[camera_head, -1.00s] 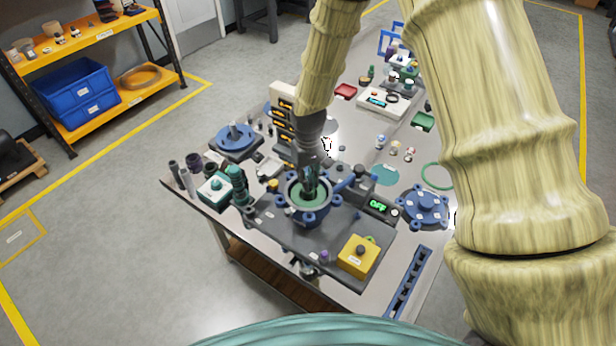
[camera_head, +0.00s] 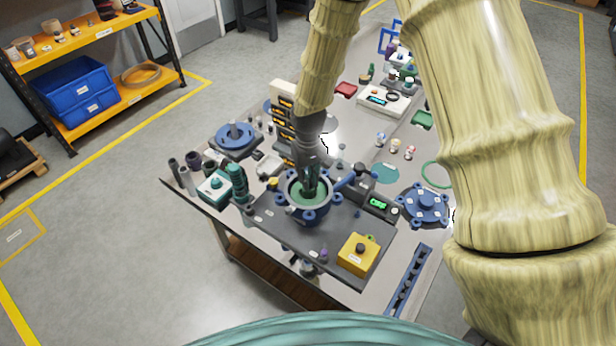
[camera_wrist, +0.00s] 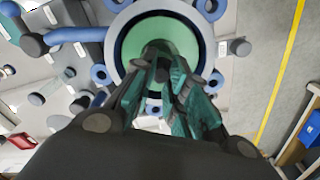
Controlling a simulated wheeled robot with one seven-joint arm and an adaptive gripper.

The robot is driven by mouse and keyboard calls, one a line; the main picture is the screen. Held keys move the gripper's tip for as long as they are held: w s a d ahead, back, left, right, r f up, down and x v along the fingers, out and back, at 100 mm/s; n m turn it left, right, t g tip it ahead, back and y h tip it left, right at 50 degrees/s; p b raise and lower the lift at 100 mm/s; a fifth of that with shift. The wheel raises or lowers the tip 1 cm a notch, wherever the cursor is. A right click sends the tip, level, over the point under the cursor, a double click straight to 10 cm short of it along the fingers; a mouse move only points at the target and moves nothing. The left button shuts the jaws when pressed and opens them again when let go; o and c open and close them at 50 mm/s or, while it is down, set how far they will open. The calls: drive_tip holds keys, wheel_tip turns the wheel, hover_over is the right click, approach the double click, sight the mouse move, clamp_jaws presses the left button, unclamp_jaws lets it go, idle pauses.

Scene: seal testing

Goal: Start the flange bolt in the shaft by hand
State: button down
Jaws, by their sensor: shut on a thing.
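A blue round housing (camera_head: 291,207) with lugs and a green inner face (camera_head: 308,199) stands on a dark plate on the bench. My gripper (camera_head: 311,190) points down into its open top. In the wrist view my gripper (camera_wrist: 158,70) is shut on a small dark grey piece (camera_wrist: 157,47), which I take for the flange bolt, over the green face. The fingers hide most of the bolt and the shaft. I cannot tell whether the bolt touches the shaft or how far it is in.
A blue-handled lever (camera_head: 350,177) and a green-lit display (camera_head: 378,203) stand close right of the housing. A yellow box (camera_head: 358,256) stands front right, a blue flange (camera_head: 426,206) further right. A teal bottle-like part (camera_head: 239,184) stands close left.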

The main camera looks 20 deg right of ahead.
drive_tip(key=shift+f, duration=0.4)
idle(0.8)
drive_tip(key=m, duration=0.4)
drive_tip(key=shift+s+f, duration=0.1)
drive_tip(key=shift+m+p, duration=0.35)
drive_tip(key=shift+m, duration=0.15)
drive_tip(key=m, duration=0.3)
drive_tip(key=shift+s, duration=0.1)
